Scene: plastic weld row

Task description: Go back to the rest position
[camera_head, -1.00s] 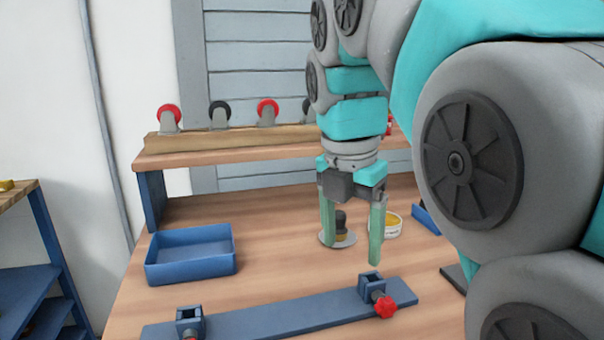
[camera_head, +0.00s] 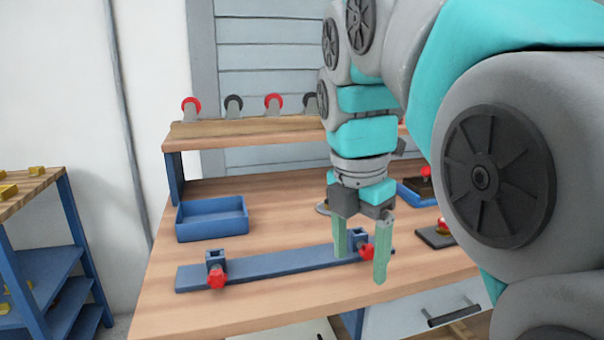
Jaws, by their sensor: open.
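My gripper (camera_head: 361,250) hangs fingers-down over the right end of the blue bar with clamps (camera_head: 285,262) on the workbench (camera_head: 180,310). Its two green fingers are apart, and nothing shows between them except the bar's right clamp with its red knob (camera_head: 367,252) behind. I cannot tell the height of the fingertips above the bench. My arm fills the right side of the view and hides part of the bench.
An empty blue tray (camera_head: 212,228) stands at the back left of the bench. A raised shelf (camera_head: 250,133) behind carries red and black wheel-like items. A blue rack (camera_head: 45,255) with yellow blocks stands at the left. A dark block (camera_head: 435,237) lies right of the gripper.

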